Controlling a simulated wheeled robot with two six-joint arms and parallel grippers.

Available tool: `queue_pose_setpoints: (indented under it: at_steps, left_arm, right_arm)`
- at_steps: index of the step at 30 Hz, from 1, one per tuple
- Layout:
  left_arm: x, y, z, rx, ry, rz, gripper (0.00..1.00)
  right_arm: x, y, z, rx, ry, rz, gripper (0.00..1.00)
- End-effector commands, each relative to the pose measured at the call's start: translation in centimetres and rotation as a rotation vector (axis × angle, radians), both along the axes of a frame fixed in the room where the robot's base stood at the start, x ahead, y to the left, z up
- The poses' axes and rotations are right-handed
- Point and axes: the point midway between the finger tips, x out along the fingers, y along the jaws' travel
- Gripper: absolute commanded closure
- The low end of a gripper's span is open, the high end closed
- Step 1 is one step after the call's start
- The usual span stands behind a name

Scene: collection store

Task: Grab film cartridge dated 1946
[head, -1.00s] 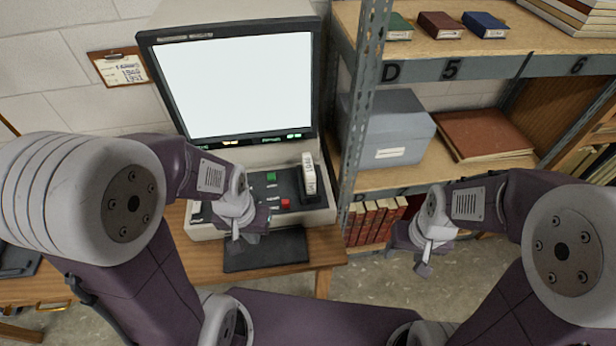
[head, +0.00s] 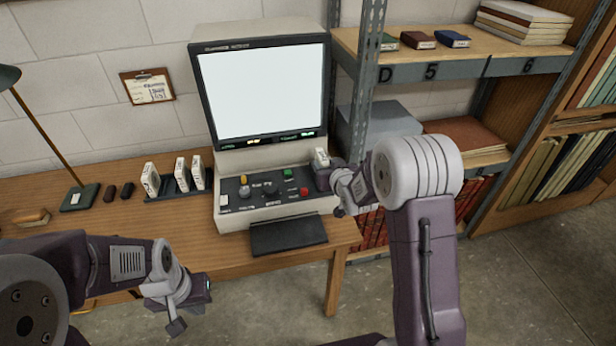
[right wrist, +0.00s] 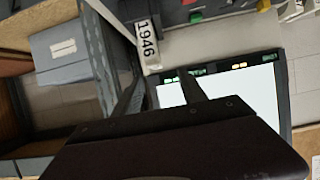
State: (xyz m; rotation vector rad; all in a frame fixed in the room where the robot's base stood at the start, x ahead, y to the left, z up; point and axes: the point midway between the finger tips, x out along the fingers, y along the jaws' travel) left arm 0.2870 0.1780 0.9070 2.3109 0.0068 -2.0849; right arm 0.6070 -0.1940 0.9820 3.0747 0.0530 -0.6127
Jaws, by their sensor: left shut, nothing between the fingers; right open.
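The film cartridge labelled 1946 (right wrist: 147,42) stands upright at the right end of the reader's control panel. Its pale top also shows in the head view (head: 321,156). My right gripper (right wrist: 161,76) is open, and its two dark fingers point toward the cartridge. The cartridge appears just beyond the fingertips, nearer the left finger in the wrist view; I cannot tell whether they touch. In the head view my right gripper (head: 327,179) hides the cartridge's lower part. My left gripper (head: 202,289) is shut and empty in front of the desk.
The film reader (head: 226,160) has a lit screen and several knobs. Several other white cartridges (head: 180,174) stand in a dark rack to its left. A metal shelf post (head: 364,90) and a grey box (head: 378,118) stand close to my right arm.

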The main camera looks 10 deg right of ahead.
Motion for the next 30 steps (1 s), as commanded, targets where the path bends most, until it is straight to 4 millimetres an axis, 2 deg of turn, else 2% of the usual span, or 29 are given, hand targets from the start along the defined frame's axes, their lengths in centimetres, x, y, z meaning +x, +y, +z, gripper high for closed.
queue_pose_setpoints:
  at_steps: [2, 9, 14, 22, 30]
  left_arm:
    - [0.0, 0.0, 0.1, 0.0, 0.0, 0.0, 1.0]
    - [0.0, 0.0, 0.5, 0.0, 0.0, 0.0, 1.0]
    - [0.0, 0.0, 0.6, 0.0, 0.001, 0.0, 1.0]
    - [0.0, 0.0, 1.3, 0.0, 0.0, 0.0, 1.0]
    - [0.0, 0.0, 1.3, 0.0, 0.001, 0.0, 1.0]
  right_arm:
    - [0.3, 0.0, -0.1, 0.0, 0.0, 0.0, 0.51]
    - [3.3, 0.0, -1.3, 0.0, 0.001, 0.0, 0.51]
    - [3.9, 0.0, -1.6, 0.0, 0.001, -0.001, 0.51]
    - [7.8, -0.5, -3.5, 0.0, 0.001, 0.0, 0.51]
    - [8.2, -0.5, -3.7, 0.0, 0.0, 0.0, 0.51]
